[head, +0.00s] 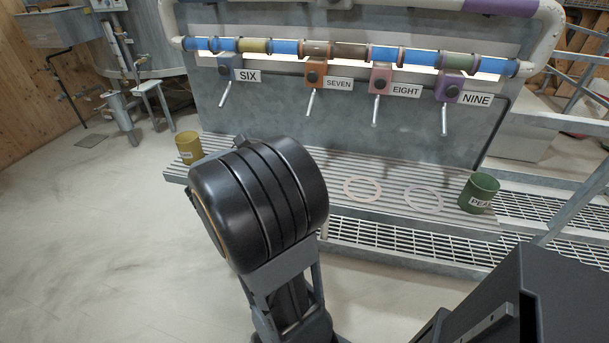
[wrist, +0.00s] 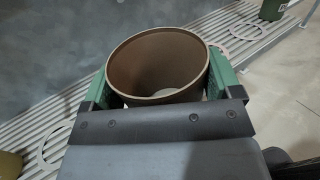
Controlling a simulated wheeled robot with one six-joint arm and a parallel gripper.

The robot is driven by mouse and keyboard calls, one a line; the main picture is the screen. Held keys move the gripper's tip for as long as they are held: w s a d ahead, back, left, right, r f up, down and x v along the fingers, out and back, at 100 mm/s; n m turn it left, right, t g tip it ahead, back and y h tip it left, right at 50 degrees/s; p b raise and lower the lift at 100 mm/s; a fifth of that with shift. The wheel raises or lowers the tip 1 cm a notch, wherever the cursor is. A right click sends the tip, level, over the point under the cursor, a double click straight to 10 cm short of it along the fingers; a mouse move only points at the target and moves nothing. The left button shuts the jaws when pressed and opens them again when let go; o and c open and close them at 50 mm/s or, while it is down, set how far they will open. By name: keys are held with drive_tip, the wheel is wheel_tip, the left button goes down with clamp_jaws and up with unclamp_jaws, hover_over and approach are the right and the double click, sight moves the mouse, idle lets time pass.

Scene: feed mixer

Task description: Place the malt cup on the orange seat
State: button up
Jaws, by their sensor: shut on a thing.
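The brown cup (wrist: 155,62), which I take as the malt cup, is upright in my gripper (wrist: 161,82) in the wrist view. The green fingers are shut on its two sides. Its open mouth faces the camera, and no label shows. My arm hides both the cup and the gripper in the head view. I cannot make out a clearly orange seat. A pale ring (wrist: 55,146) lies on the ribbed shelf left of the cup in the wrist view, and another pale ring (wrist: 245,30) lies beyond it at upper right. Their colours are too washed out to tell.
The ribbed shelf (head: 330,166) has a pinkish ring (head: 362,189) and a greyish ring (head: 423,198). An olive cup (head: 189,147) stands at its left end, a green cup (head: 479,192) at its right. Levers, including orange SEVEN (head: 314,82), hang above. A railing (head: 575,205) is at right.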

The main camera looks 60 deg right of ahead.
drive_tip(key=shift+m+g, duration=0.5)
drive_tip(key=shift+g, duration=0.2)
drive_tip(key=s, duration=0.1)
drive_tip(key=s+d+r, duration=0.1)
drive_tip(key=s+r, duration=0.1)
drive_tip(key=shift+s+d, duration=0.15)
drive_tip(key=shift+d, duration=0.1)
drive_tip(key=shift+g+y, duration=0.3)
drive_tip(key=shift+w+d+f+b, duration=0.35)
drive_tip(key=shift+w+d+f, duration=0.35)
drive_tip(key=shift+d+f, duration=1.45)
drive_tip(key=shift+w+d+f+b, duration=0.35)
drive_tip(key=shift+w+d+f, duration=0.3)
drive_tip(key=shift+d+f, duration=1.5)
drive_tip(key=shift+w+d+f+b, duration=0.35)
drive_tip(key=shift+w+d+f, duration=0.35)
drive_tip(key=shift+d+f, duration=1.45)
drive_tip(key=shift+d+r, duration=0.2)
drive_tip(key=shift+d, duration=0.05)
drive_tip(key=shift+f, duration=0.15)
drive_tip(key=o, duration=0.8)
drive_tip(key=shift+c, duration=0.2)
